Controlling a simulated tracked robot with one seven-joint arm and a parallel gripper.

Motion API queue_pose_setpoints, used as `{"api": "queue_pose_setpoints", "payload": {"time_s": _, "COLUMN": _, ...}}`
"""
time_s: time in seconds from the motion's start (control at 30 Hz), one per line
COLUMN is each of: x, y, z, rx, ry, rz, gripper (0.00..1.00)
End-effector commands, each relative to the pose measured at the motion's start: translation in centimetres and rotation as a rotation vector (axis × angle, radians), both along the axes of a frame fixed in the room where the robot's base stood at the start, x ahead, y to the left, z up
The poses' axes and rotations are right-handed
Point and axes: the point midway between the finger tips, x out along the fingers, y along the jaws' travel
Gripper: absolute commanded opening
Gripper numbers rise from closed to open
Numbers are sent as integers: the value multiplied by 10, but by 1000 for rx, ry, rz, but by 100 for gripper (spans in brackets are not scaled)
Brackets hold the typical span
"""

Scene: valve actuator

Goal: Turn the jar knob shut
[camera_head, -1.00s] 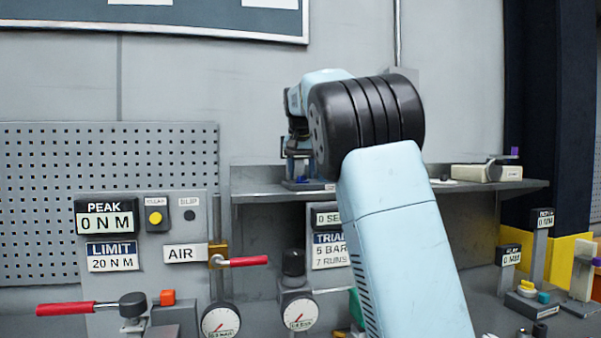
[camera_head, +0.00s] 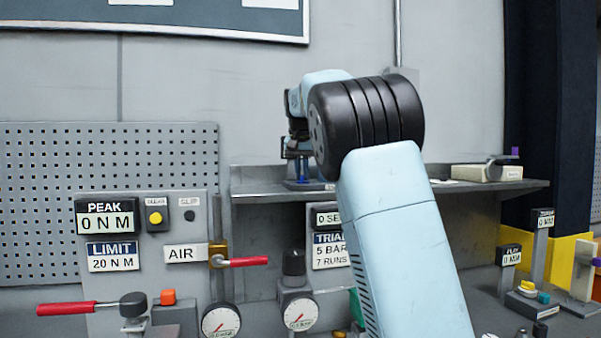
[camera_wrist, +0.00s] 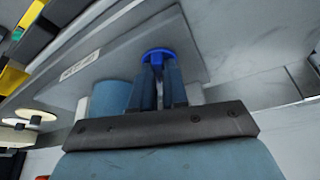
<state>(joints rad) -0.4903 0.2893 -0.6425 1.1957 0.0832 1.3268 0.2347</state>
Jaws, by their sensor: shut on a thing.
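In the wrist view, a bright blue knob (camera_wrist: 158,54) with a rounded, lobed edge shows at the fingertips, by a grey shelf surface. My gripper (camera_wrist: 158,85) has its two dark blue fingers close together on it, and they hide part of it. In the head view, my gripper (camera_head: 301,172) points down over the left part of the wall shelf, and the knob itself cannot be made out there. A pale blue cylinder (camera_wrist: 110,97) stands beside the fingers in the wrist view; I cannot tell whether it is the jar.
The grey shelf (camera_head: 265,188) runs along the wall, with a beige box (camera_head: 487,173) at its right. Below are gauges (camera_head: 300,314), a red lever (camera_head: 243,262) and the TRIAL sign (camera_head: 329,250).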

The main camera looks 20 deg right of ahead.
Motion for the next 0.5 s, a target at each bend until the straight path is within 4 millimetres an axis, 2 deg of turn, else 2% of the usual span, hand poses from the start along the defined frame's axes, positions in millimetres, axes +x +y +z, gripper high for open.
{"api": "queue_pose_setpoints", "payload": {"time_s": 0.07, "x": 0, "y": 10, "z": 0, "rx": 0, "ry": 1, "rz": 5, "gripper": 0}}
{"api": "queue_pose_setpoints", "payload": {"time_s": 0.27, "x": 0, "y": 3, "z": -1, "rx": 3, "ry": 1, "rz": 20, "gripper": 0}}
{"api": "queue_pose_setpoints", "payload": {"time_s": 0.5, "x": 0, "y": 0, "z": -1, "rx": 3, "ry": 0, "rz": 126, "gripper": 0}}
